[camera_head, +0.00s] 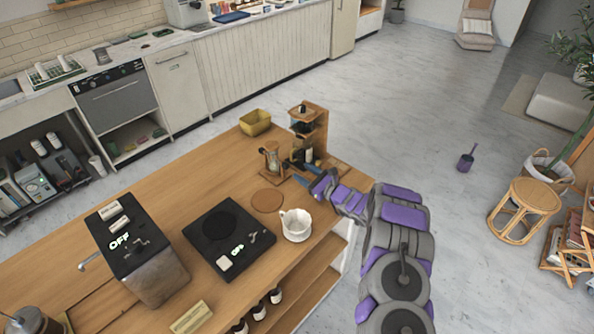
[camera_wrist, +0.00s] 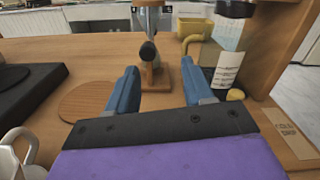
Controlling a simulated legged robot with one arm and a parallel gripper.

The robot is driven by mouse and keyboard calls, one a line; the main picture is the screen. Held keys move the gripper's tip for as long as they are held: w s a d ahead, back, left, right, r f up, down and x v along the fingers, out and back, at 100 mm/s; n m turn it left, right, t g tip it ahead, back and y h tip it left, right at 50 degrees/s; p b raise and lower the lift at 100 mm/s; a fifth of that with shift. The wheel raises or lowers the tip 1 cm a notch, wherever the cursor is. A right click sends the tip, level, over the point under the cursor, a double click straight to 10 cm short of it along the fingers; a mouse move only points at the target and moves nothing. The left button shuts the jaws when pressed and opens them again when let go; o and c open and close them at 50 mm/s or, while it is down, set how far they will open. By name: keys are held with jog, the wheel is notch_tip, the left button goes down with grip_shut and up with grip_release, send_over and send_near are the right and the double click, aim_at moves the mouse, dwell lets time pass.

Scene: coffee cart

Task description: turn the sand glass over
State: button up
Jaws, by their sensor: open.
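My gripper (camera_head: 297,168) reaches in low over the counter from the right. In the wrist view my gripper (camera_wrist: 159,68) has its two blue fingers wide apart and empty. The sand glass base shows in the gap between them, a little beyond the tips. I cannot tell any contact.
A yellow bin (camera_head: 255,122) stands behind. The counter left of the sand glass is clear.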

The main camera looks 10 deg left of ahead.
aim_at(287, 169)
jog(key=a, duration=0.2)
jog(key=w+a, duration=0.1)
jog(key=a, duration=0.2)
jog(key=w+a, duration=0.1)
jog(key=a, duration=0.1)
jog(key=shift+w+a+f, duration=0.1)
jog(key=shift+a+f, duration=0.15)
jog(key=shift+f, duration=0.05)
jog(key=d, duration=0.3)
jog(key=shift+d+r, duration=0.1)
jog(key=shift+r, duration=0.15)
jog(key=shift+c, duration=0.2)
jog(key=shift+d, duration=0.1)
jog(key=shift+c, duration=1.5)
jog(key=shift+a+f, duration=0.15)
jog(key=shift+a, duration=1.1)
jog(key=c, duration=0.5)
jog(key=shift+c, duration=0.5)
jog(key=shift+d, duration=0.4)
grip_shut()
